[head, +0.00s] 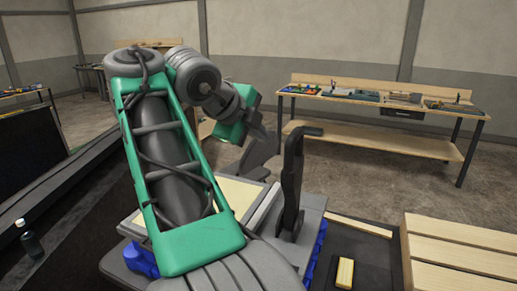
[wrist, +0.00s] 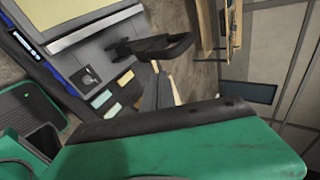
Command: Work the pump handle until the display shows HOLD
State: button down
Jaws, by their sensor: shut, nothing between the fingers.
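The black pump handle (head: 290,190) stands upright on the grey console (head: 309,219) in the head view, with a short grip bent to the right at its top. In the wrist view a dark bar with a looped end (wrist: 155,46), probably this handle, lies beyond my gripper. My gripper (head: 259,133) is shut and empty, to the left of the handle's top in the head view and seemingly apart from it. My fingers also show in the wrist view (wrist: 161,88), partly hidden by the green wrist body. I cannot make out a display reading in either view.
A wooden slatted pallet (head: 460,255) and a small yellow block (head: 345,272) are at the right. A dark bottle (head: 30,239) stands at the left. A workbench with tools (head: 383,97) is at the back. Open floor lies between the bench and console.

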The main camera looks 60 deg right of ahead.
jog(key=shift+s+a+f, duration=0.1)
jog(key=shift+a+f, duration=0.25)
jog(key=shift+f, duration=0.1)
